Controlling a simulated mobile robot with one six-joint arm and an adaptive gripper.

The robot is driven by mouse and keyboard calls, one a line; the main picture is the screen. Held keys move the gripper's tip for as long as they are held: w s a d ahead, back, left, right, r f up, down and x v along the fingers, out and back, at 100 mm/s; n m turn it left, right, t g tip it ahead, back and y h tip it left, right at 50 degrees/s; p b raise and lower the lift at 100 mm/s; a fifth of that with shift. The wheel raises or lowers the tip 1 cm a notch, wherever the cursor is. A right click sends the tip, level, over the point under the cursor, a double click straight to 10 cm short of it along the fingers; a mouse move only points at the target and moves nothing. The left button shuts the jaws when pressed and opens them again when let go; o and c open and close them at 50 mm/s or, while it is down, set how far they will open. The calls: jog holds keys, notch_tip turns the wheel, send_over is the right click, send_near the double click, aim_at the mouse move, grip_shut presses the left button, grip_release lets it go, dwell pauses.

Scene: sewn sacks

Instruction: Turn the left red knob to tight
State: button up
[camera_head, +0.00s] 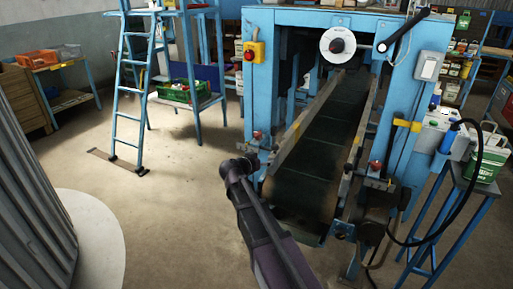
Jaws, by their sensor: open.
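The left red knob (257,135) is small and sits on a bracket at the left front post of the blue conveyor machine (310,18). A second red knob (375,166) sits on the right side of the conveyor, nearer to me. My dark arm rises from the bottom middle, and its upper bend is just below and left of the left knob in the picture. I cannot make out my gripper's fingers, and no contact with either knob shows. The knobs' turn position is too small to read.
The dark conveyor belt (325,145) slopes between the side rails. A yellow box with a red button (253,51) is on the left post. A blue stand with a green-and-white can (486,163) and a black hose is at right.

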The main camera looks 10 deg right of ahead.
aim_at(255, 137)
jog(key=w+a+t+b, duration=0.4)
jog(key=w+a+t, duration=0.1)
jog(key=w+a, duration=0.2)
jog(key=shift+w+a+r+b, duration=0.2)
jog(key=shift+a+b, duration=0.1)
jog(key=shift+a, duration=0.15)
jog(key=shift+w, duration=0.1)
jog(key=x, duration=1.3)
jog(key=shift+w+d+r, duration=0.1)
jog(key=shift+w+d, duration=0.15)
jog(key=shift+c, duration=0.2)
jog(key=c, duration=1)
jog(key=shift+d, duration=0.1)
jog(key=shift+c, duration=0.4)
